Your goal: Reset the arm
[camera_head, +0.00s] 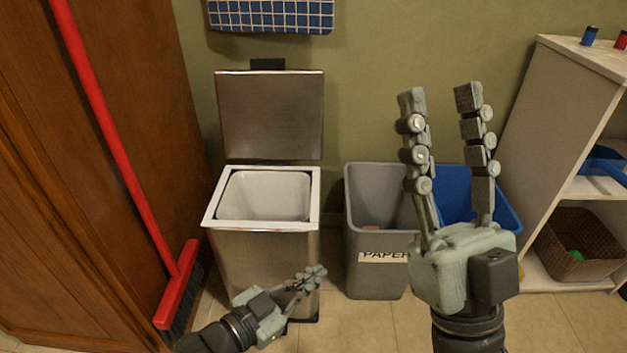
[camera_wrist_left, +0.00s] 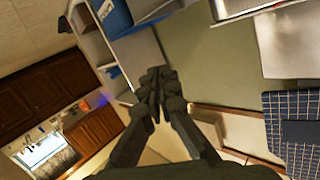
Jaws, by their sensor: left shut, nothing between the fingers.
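My left gripper (camera_head: 312,275) is low in the head view, in front of the steel bin. Its fingers are together with nothing between them. The left wrist view also shows these fingers (camera_wrist_left: 156,88) meeting at their tips. My right gripper (camera_head: 440,97) is raised at the right of centre in the head view. Its two fingers point up, stand apart and hold nothing. It hides part of the grey and blue bins behind it.
The steel bin (camera_head: 225,250) stands with its lid (camera_head: 270,115) up. A grey paper bin (camera_head: 375,280) and a blue bin (camera_head: 508,215) stand to its right. A red broom (camera_head: 130,175) leans at the left. A shelf (camera_head: 520,150) with a basket (camera_head: 560,250) is at the right.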

